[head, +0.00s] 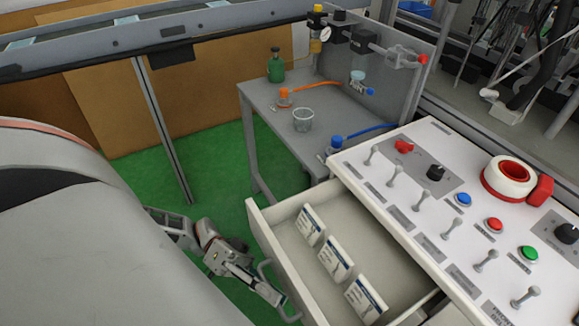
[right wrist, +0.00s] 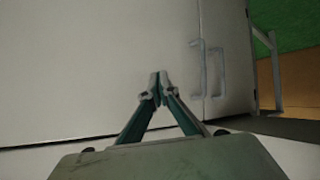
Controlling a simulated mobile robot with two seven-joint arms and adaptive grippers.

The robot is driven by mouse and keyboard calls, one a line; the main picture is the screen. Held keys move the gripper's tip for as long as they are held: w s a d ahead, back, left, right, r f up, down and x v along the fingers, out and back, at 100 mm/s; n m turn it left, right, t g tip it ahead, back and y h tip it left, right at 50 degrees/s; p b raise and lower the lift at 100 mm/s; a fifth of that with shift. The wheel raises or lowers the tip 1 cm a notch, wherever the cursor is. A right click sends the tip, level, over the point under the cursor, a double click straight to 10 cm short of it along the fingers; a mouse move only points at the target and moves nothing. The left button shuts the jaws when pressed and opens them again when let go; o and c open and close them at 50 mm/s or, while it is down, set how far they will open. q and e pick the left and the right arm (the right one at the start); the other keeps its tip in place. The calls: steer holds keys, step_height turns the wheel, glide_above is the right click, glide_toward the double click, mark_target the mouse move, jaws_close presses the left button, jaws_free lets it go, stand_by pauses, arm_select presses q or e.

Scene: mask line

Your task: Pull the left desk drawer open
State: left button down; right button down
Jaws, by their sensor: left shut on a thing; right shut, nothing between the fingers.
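The left desk drawer (head: 271,236) is pulled out from under the white desk (head: 432,172) in the head view. My right gripper (right wrist: 157,88) is shut and empty in the right wrist view, in front of a pale cabinet front (right wrist: 100,60). I cannot tell whether it touches that front.
The desk top carries buttons, knobs, toggle switches and a red-and-white tape roll (head: 508,176). A grey side table (head: 262,117) with a green bottle (head: 276,66) and a clear beaker (head: 303,120) stands behind the drawer. The cabinet has upright handles (right wrist: 207,70).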

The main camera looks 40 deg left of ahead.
arm_select(q)
steer(key=shift+s+a+r, duration=0.1)
steer(key=shift+s+a, duration=0.2)
steer(key=shift+s, duration=0.35)
steer(key=c, duration=2.4)
jaws_free()
steer(key=shift+c, duration=0.2)
steer(key=v, duration=1.2)
steer(key=shift+a, duration=0.1)
